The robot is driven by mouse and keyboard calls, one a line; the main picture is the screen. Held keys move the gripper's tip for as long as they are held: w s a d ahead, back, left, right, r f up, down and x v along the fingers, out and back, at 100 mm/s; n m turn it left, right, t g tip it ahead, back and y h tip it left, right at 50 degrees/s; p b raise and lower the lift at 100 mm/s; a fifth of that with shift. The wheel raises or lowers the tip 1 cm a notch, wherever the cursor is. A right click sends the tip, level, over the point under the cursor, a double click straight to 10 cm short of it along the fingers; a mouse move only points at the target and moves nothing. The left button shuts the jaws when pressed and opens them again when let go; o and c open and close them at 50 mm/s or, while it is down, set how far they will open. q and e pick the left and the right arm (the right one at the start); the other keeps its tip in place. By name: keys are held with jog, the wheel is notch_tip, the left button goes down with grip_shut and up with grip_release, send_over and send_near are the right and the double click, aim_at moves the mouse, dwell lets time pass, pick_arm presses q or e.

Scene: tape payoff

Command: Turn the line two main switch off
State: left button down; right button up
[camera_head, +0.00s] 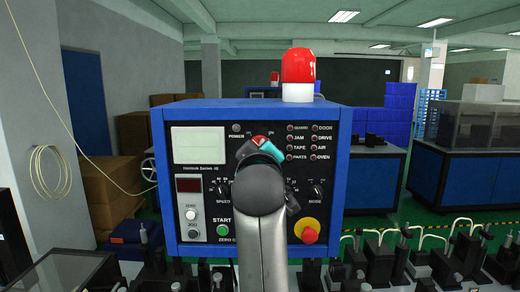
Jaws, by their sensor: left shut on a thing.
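A blue control box (340,180) with a dark front panel stands straight ahead. The red main switch (259,140) is at the panel's upper middle, with small lettering around it. My left gripper (260,149) is shut on this switch, one teal fingertip on either side of it. My grey wrist and forearm rise from the bottom and hide the panel's lower middle. The switch's exact angle is hard to read, and no line number is legible. My right gripper is not in view.
The panel carries a green start button (222,229), a red stop knob on yellow (308,231), a speed dial (222,192) and labelled lamps. A red beacon (298,66) stands on top. Black fixtures (380,262) with pale cables crowd the front right.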

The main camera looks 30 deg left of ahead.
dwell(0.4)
pick_arm(q)
jog(key=c, duration=0.9)
grip_release()
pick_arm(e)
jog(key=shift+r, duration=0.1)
